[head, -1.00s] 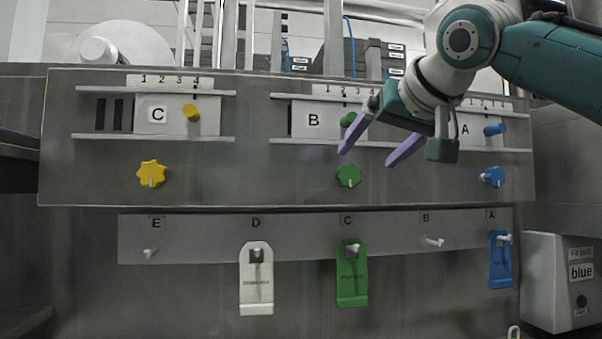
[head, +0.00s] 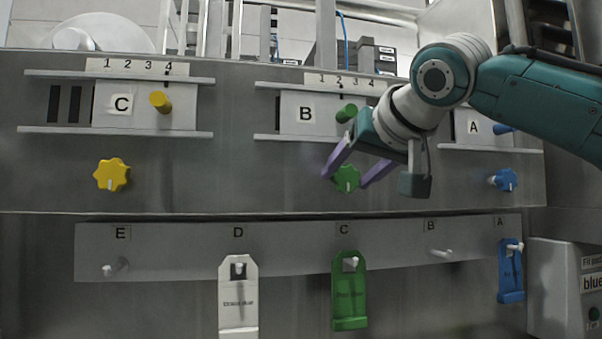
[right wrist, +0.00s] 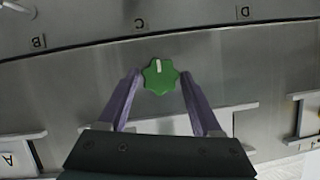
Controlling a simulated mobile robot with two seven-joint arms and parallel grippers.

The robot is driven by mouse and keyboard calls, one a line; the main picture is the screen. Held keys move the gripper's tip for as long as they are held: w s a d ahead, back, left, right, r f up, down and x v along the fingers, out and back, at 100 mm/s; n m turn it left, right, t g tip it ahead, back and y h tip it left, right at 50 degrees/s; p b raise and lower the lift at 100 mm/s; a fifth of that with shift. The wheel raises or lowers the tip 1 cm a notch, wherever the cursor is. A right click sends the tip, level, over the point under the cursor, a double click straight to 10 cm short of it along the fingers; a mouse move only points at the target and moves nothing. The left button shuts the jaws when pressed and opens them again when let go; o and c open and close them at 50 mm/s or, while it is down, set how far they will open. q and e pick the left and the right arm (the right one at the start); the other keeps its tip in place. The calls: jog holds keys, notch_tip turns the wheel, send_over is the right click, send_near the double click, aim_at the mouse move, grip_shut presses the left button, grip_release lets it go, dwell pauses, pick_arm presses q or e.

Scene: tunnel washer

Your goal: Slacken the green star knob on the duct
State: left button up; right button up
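The green star knob (head: 346,178) sits on the metal panel below slide plate B (head: 305,112). In the right wrist view the green star knob (right wrist: 160,76) shows a white pointer mark and lies between and just beyond the fingertips. My right gripper (head: 343,178) is open, its purple fingers on either side of the knob with gaps to it. The right gripper's fingers also show in the right wrist view (right wrist: 160,85). I cannot tell how deep the fingertips reach. My left gripper is not in view.
A yellow star knob (head: 112,174) and a blue star knob (head: 504,180) flank the green one. A green peg (head: 346,113) sticks out above it. Below, a rail (head: 180,250) carries white, green and blue tags on hooks. A grey box (head: 558,285) stands at right.

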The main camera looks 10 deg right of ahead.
jog(key=c, duration=1)
